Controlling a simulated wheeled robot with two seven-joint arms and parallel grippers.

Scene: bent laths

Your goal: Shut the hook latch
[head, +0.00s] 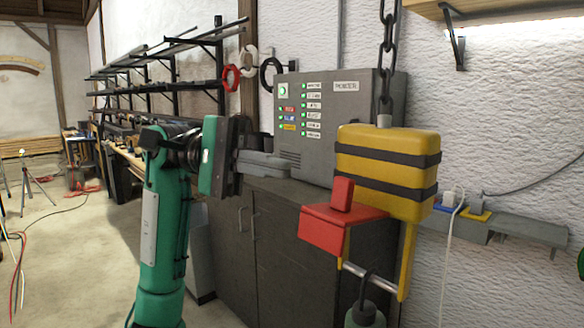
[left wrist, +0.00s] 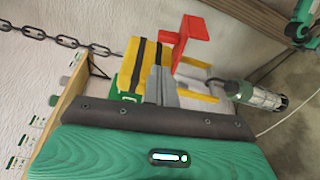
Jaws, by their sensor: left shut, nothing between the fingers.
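A yellow block (head: 372,160) with dark bands hangs from a chain at centre right. Below it, yellow side bars carry a silver rod (head: 372,279). A red bent plate with an upright tab (head: 328,228), apparently the latch, sticks out at the block's lower left. It also shows in the left wrist view (left wrist: 192,36). A dark hook (head: 367,285) hangs at the rod. My left gripper (head: 288,170) is shut and empty, left of the block and apart from it in the head view. Its fingers (left wrist: 160,88) overlap the yellow block (left wrist: 142,62) in the wrist view. My right gripper is not seen.
A grey control panel (head: 325,110) stands on a dark cabinet (head: 285,240) behind the block. The chain (head: 387,60) runs up from it. A socket strip (head: 520,232) is on the wall at right. A dark-ended cylinder (head: 364,316) hangs below the hook.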

